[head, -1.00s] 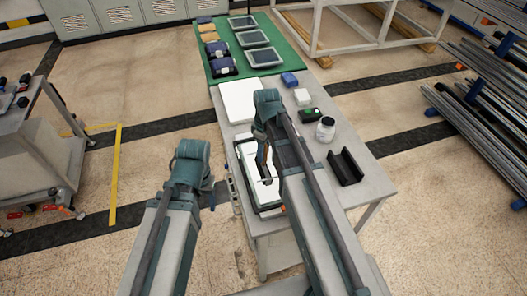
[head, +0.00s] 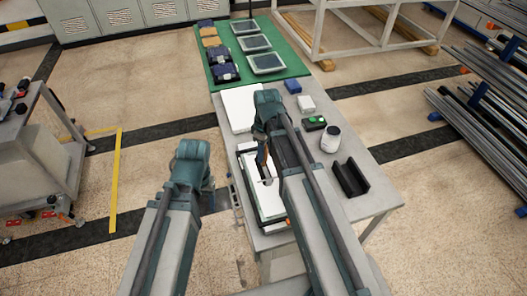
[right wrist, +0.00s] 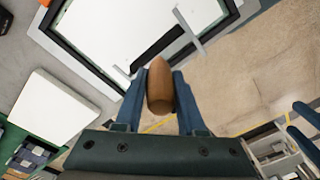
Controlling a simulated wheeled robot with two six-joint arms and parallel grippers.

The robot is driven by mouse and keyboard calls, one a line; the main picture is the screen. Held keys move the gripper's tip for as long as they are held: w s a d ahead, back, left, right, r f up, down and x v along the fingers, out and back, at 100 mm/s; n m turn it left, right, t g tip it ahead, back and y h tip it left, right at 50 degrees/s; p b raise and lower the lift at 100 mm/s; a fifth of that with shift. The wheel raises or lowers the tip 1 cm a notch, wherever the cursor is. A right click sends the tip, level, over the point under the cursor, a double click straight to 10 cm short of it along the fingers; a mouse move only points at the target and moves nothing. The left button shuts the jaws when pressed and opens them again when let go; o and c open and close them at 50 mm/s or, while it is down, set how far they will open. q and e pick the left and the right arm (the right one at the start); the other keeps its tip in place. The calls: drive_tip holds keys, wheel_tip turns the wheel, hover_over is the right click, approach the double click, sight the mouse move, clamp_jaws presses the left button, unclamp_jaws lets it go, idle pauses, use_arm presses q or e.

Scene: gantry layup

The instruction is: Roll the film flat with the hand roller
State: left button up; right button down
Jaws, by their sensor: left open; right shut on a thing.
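My right gripper (right wrist: 158,100) is shut on the brown handle of the hand roller (right wrist: 161,78). A thin grey bar, seemingly part of the roller, shows beyond the handle. In the head view my right gripper (head: 264,162) is over the dark-framed panel. The white film surface (head: 267,200) lies inside the dark frame at the near left of the table; it also shows in the right wrist view (right wrist: 112,28). My arm hides part of it, and whether the roller touches it I cannot tell. My left gripper (head: 210,194) is open and empty, left of the table and partly hidden by its arm.
A white slab (head: 237,108) lies just behind the panel. A white jar (head: 331,139), a black channel block (head: 350,179), a green-topped box (head: 314,123) and small blocks stand to the right. A green mat (head: 288,62) with trays covers the far end.

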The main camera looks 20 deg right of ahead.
drive_tip(key=shift+w+f+b, duration=0.15)
drive_tip(key=shift+f+b, duration=0.5)
drive_tip(key=shift+f, duration=0.2)
wheel_tip(320, 180, down, 3)
drive_tip(key=b, duration=0.3)
drive_tip(key=shift+f, duration=0.1)
drive_tip(key=shift+f+b, duration=0.35)
drive_tip(key=shift+b, duration=0.1)
drive_tip(key=shift+d, duration=0.15)
drive_tip(key=shift+d, duration=1.85)
drive_tip(key=shift+a, duration=2.05)
